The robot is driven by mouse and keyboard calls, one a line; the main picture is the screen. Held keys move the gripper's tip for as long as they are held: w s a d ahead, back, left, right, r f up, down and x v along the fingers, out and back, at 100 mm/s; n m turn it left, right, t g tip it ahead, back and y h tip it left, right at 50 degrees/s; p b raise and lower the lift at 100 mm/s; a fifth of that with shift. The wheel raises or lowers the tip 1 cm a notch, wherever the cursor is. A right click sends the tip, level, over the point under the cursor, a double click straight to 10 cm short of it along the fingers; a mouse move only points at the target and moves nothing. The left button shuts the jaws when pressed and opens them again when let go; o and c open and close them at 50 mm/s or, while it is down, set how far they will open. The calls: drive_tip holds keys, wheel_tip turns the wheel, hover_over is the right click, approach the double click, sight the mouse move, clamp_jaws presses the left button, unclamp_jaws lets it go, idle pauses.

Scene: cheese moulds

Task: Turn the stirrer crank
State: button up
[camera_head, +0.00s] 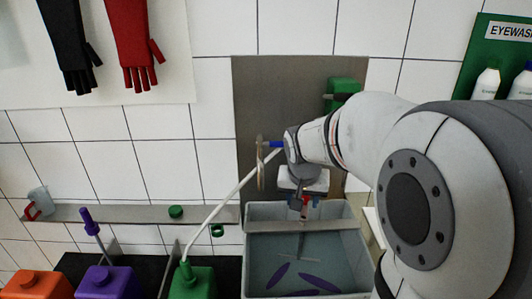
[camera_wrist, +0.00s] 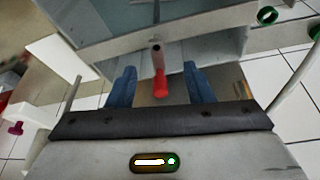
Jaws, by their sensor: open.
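The stirrer crank has a red handle (camera_wrist: 161,84), and its dark shaft end shows above it in the wrist view. My gripper (camera_wrist: 160,70) is open, with one blue finger on each side of the red handle and a visible gap on both sides. In the head view my gripper (camera_head: 304,201) is over the grey tub, and the crank is mostly hidden behind it. A thin stirrer rod (camera_head: 302,240) stands in the tub (camera_head: 251,228) below a crossbar (camera_head: 340,225).
Purple strips (camera_head: 279,275) lie in the tub. Green (camera_head: 190,283), purple (camera_head: 105,283) and orange (camera_head: 45,286) containers stand to the left. A pale pole (camera_head: 225,203) leans from the green one. A narrow shelf (camera_head: 125,214) runs along the tiled wall.

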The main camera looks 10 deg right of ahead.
drive_tip(key=r+m+p, duration=0.1)
drive_tip(key=m+p, duration=0.1)
hover_over(305, 204)
drive_tip(key=s+a, duration=0.1)
drive_tip(key=s, duration=0.1)
drive_tip(key=x, duration=0.7)
drive_tip(key=shift+w+d+f+p, duration=0.1)
drive_tip(key=shift+w+p, duration=0.2)
drive_tip(key=shift+w, duration=0.1)
clamp_jaws()
